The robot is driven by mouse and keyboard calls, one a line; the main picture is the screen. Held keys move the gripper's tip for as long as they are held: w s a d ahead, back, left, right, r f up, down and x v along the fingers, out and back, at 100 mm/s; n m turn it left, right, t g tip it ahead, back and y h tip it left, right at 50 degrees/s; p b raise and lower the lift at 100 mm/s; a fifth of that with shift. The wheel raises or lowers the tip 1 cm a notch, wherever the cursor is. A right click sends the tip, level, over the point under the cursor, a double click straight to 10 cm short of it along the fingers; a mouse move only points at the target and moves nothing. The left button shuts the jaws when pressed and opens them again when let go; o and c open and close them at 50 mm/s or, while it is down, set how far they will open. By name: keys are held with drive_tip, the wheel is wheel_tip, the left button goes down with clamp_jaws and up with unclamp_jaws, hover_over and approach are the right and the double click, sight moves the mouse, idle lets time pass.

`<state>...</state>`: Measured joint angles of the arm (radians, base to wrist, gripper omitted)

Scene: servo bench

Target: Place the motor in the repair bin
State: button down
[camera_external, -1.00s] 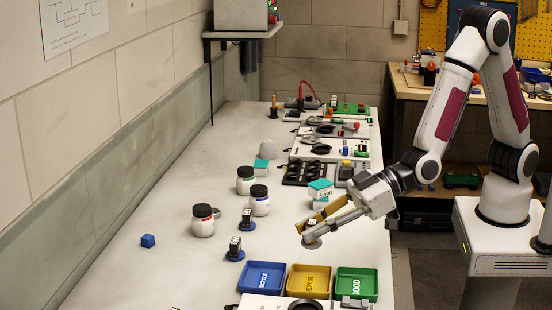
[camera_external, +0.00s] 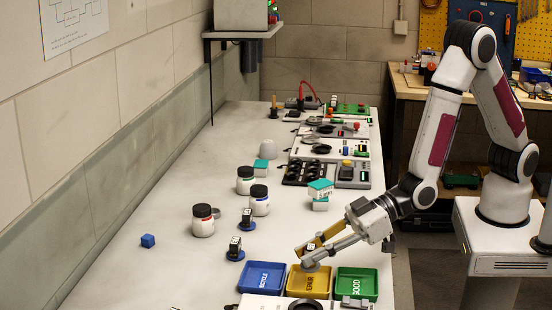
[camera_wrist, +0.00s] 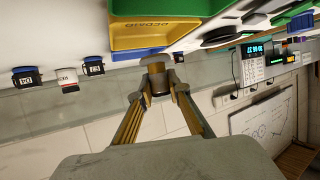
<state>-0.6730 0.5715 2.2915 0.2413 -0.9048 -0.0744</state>
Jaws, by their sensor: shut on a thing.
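The motor (camera_wrist: 158,79) is a small dark cylinder with a round grey disc at its end. My gripper (camera_wrist: 158,88) is shut on it in the wrist view. In the external view my gripper (camera_external: 311,256) holds the motor, disc downward, over the rear edge of the yellow repair bin (camera_external: 308,283). The gap between the motor and the bin is hard to judge. The repair bin also shows in the wrist view (camera_wrist: 150,36), just beyond the motor. Fingers hide part of the motor.
A blue recycle bin (camera_external: 262,278) stands left of the repair bin and a green good bin (camera_external: 357,284) right. Teal boxes (camera_external: 320,189) lie behind my gripper.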

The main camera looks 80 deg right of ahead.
sight(314, 267)
drive_tip(key=shift+f, duration=2.05)
drive_tip(key=shift+f, duration=0.15)
drive_tip(key=c, duration=1.9)
unclamp_jaws()
drive_tip(key=shift+s+d+r, duration=0.1)
drive_tip(key=shift+s+r, duration=0.2)
drive_tip(key=shift+v, duration=3.4)
